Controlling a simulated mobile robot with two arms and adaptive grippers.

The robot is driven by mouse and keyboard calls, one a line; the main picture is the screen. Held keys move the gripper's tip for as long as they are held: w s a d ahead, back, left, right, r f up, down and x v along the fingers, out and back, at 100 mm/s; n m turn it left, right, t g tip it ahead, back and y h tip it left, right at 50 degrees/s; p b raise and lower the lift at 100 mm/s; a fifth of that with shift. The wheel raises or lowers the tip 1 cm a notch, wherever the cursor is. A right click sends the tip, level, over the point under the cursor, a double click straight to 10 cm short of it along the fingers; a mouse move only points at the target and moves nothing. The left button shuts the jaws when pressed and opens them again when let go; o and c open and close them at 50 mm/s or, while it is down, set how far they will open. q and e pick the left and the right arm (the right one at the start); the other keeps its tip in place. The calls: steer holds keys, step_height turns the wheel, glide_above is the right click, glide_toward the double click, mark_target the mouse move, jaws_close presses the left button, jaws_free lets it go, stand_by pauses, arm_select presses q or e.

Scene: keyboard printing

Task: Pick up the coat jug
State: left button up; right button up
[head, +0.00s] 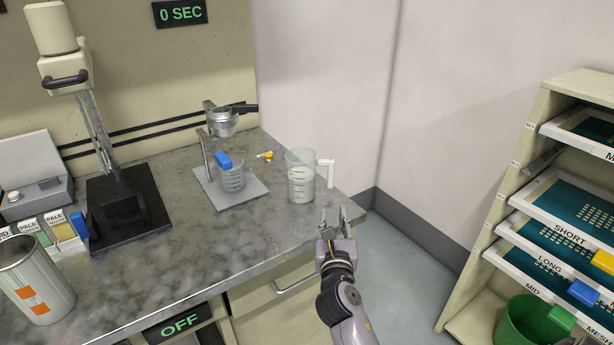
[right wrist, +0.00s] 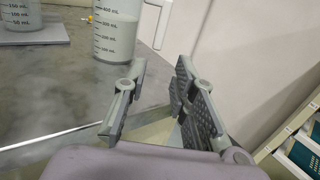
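A clear measuring jug with a white handle and pale contents, which looks like the coat jug (head: 301,178), stands upright near the right end of the counter. Its handle points right. It also shows at the top of the right wrist view (right wrist: 115,35), where its graduation marks are visible. My right gripper (head: 336,217) is just in front of the jug and slightly to its right, near the counter's edge. In the right wrist view its fingers (right wrist: 158,75) are apart with nothing between them. My left gripper is not in view.
Left of the jug, a smaller beaker (head: 232,178) with a blue clip sits on a grey stand (head: 245,192). A small yellow item (head: 267,156) lies behind. A metal can (head: 36,285) stands at far left. A drawer shelf (head: 540,195) is at right.

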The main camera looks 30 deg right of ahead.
mark_target(330, 181)
steer(key=x, duration=1.1)
steer(key=shift+d, duration=0.1)
steer(key=x, duration=0.5)
steer(key=shift+w, duration=0.1)
steer(key=shift+r, duration=0.1)
jaws_close()
